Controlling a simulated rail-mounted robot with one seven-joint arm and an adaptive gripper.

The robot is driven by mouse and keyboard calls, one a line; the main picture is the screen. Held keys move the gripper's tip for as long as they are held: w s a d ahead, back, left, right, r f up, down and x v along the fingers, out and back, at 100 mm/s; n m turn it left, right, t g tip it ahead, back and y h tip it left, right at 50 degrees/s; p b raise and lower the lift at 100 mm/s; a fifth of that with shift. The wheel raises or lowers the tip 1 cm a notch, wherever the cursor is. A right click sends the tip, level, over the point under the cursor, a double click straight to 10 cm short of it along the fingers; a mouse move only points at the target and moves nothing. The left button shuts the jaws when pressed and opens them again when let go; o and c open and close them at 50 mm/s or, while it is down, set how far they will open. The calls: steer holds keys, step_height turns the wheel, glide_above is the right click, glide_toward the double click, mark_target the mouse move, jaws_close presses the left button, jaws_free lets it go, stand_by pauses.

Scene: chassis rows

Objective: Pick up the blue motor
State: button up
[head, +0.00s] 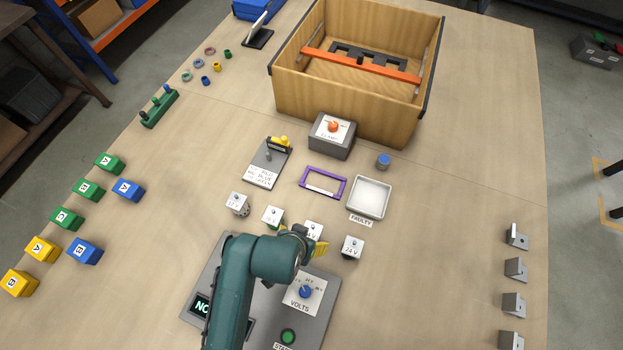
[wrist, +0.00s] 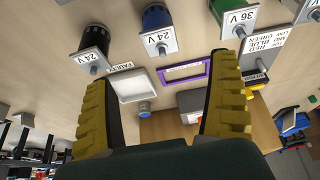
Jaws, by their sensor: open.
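The blue motor (wrist: 158,27) stands at the top middle of the wrist view, with a blue body and a pale plate marked 24 V. In the head view its plate (head: 314,229) shows just behind my gripper, partly hidden by it. My gripper (wrist: 160,72) is open and empty, its two yellow fingers spread wide. The motor lies beyond the fingertips, not between them. In the head view my gripper (head: 312,250) is beside the row of motors, with most of it hidden by my arm.
A white FAULTY tray (head: 369,197), a purple frame (head: 323,182) and a blue-topped cylinder (head: 383,161) lie behind. A grey panel (head: 322,318) with a VOLTS dial is in front.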

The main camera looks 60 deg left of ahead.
mark_target(312, 230)
steer(key=b+x, duration=0.1)
steer(key=x, duration=0.4)
steer(key=b+x, duration=0.1)
steer(key=x, duration=0.4)
steer(key=shift+w+a+f, duration=0.15)
steer(key=shift+w, duration=0.15)
steer(key=x, duration=0.2)
steer(key=b+x, duration=0.1)
steer(key=x, duration=0.2)
steer(key=shift+w+a+f, duration=0.15)
steer(key=shift+w, duration=0.25)
steer(key=shift+c, duration=0.3)
steer(key=c, duration=1.2)
steer(key=shift+c, duration=0.6)
step_height(312, 230, up, 10)
steer(key=shift+r+p, duration=0.15)
steer(key=shift+p, duration=0.7)
steer(key=shift+r+p, duration=0.1)
steer(key=shift+p, duration=0.35)
